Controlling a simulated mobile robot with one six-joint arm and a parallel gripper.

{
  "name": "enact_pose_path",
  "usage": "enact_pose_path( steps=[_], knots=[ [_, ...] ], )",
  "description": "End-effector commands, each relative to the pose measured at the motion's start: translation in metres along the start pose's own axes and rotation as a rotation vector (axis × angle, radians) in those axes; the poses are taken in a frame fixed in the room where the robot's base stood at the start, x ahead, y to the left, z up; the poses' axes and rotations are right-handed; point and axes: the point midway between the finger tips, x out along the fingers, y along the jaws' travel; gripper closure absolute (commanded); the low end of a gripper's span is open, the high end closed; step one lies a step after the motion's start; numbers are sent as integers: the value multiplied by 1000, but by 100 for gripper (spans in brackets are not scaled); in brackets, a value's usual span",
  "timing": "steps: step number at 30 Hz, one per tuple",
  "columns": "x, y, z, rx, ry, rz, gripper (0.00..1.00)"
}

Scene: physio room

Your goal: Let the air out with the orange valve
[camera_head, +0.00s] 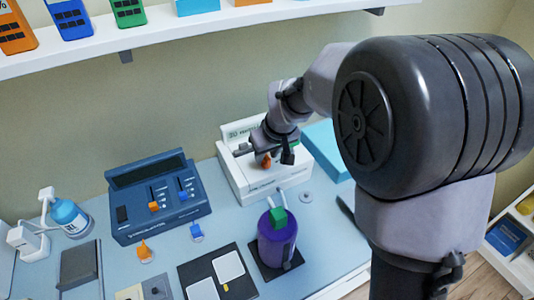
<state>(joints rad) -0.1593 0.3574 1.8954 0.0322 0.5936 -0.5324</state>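A small orange part (267,160), possibly a valve, shows at the white device (262,183) with a raised back panel, in the middle of the head view. My gripper (266,157) is over this device, right at the orange part. I cannot tell whether it touches it, and the fingers are too small and partly hidden to judge their opening. Another orange piece, a pointed knob (144,251), stands on the table at the lower left, beside a blue one (196,231). I cannot tell which orange piece is the valve.
A blue console (130,228) with orange and blue sliders stands to the left. A blue bottle (70,218) is far left. A shelf (180,34) runs above.

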Motion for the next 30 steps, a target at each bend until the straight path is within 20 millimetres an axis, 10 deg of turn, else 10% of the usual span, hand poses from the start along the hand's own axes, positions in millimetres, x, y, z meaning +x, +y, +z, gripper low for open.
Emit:
enact_pose_path(
  steps=[6,30],
  knots=[
    [0,0,0,0,0,0,100],
    [2,-3,1,346,-1,145,100]
  ],
)
